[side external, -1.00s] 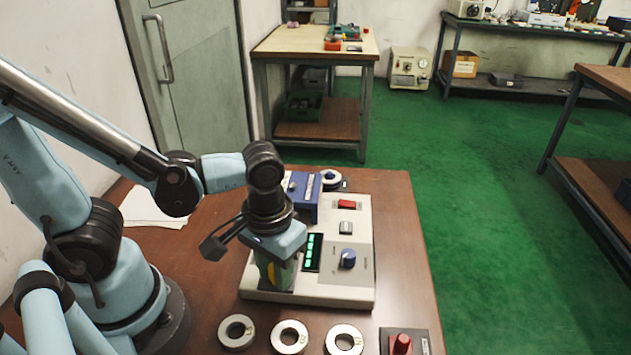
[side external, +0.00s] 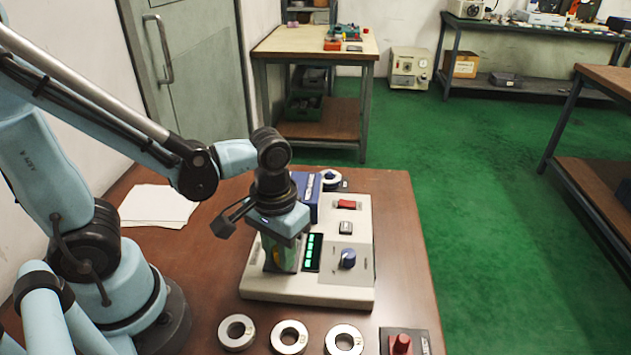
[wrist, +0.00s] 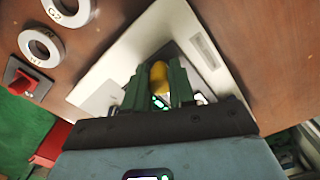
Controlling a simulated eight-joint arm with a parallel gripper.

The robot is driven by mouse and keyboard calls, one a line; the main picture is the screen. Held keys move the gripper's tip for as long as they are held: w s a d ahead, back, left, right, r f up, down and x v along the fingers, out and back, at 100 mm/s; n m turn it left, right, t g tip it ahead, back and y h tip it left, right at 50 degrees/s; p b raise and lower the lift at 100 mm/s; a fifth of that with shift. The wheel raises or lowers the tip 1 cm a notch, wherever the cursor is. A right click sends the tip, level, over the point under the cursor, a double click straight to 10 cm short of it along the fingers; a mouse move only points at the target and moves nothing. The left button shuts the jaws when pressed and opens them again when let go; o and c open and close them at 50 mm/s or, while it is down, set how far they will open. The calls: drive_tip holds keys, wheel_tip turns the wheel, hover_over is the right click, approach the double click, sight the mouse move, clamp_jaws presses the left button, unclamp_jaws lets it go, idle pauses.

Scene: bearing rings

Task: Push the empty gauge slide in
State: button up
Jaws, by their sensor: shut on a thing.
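The gauge is a cream box (side external: 330,294) on the brown table, with a blue block (side external: 311,197) at its back, a green-lit display (side external: 313,252) and a blue knob (side external: 348,259) on top. My gripper (side external: 282,264) is over the left front part of the box, pointing down. In the wrist view its green fingers (wrist: 156,92) are closed around a yellow-orange knob (wrist: 160,72), which appears to be the slide's handle. The slide itself is mostly hidden by the gripper, so I cannot tell how far in it sits. No ring shows at the fingers.
Three steel rings lie in front of the box: left (side external: 222,335), middle (side external: 275,340) and right (side external: 329,343). A red knob on a dark plate (side external: 403,343) is at the front right. White paper (side external: 157,206) lies at the left.

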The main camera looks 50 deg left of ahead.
drive_tip(key=shift+w+a, duration=2.65)
drive_tip(key=shift+w, duration=0.05)
drive_tip(key=shift+w+a, duration=0.15)
drive_tip(key=shift+a, duration=0.1)
drive_tip(key=o, duration=0.7)
drive_tip(key=shift+d, duration=0.1)
drive_tip(key=shift+r, duration=3.5)
